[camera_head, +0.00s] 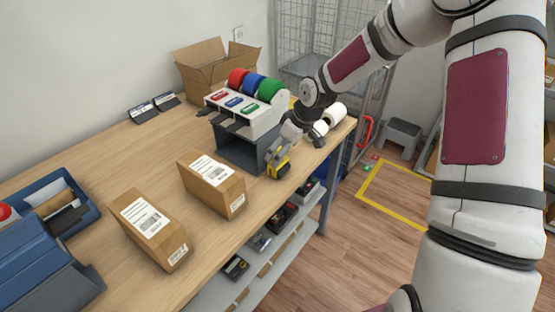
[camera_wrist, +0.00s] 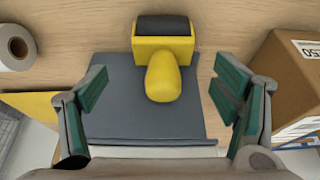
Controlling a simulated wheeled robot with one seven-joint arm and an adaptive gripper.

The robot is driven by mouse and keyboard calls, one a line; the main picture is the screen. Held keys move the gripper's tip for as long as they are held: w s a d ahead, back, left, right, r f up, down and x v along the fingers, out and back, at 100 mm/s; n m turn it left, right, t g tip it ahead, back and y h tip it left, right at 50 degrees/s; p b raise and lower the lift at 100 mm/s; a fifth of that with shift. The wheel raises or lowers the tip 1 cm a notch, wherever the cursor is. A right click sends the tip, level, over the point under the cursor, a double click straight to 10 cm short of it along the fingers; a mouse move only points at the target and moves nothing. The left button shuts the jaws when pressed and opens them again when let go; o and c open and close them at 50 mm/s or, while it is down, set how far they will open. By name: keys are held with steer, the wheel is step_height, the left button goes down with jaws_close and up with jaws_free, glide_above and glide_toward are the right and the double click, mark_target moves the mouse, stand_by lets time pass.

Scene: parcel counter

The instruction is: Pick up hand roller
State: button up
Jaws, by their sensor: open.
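The hand roller (camera_wrist: 163,55) has a yellow body and handle and a black roller. In the wrist view it is at top centre, its handle pointing down the picture over a dark grey surface (camera_wrist: 110,110). In the head view the yellow roller (camera_head: 280,169) is at the counter's front edge, beside the grey tape dispenser (camera_head: 243,152). My gripper (camera_wrist: 158,92) is open, its green-padded fingers on either side of the handle and apart from it. In the head view my gripper is small and its fingers are hard to make out.
Two labelled cartons (camera_head: 212,184) (camera_head: 150,228) stand on the wooden counter (camera_head: 95,165). One carton (camera_wrist: 290,85) is close to my right finger in the wrist view. A white roll (camera_wrist: 14,48) is at left. An open box (camera_head: 205,70) stands behind the dispenser.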

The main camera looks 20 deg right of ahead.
steer(key=shift+x, duration=3.1)
steer(key=shift+s, duration=0.2)
steer(key=c, duration=1.3)
steer(key=shift+c, duration=0.2)
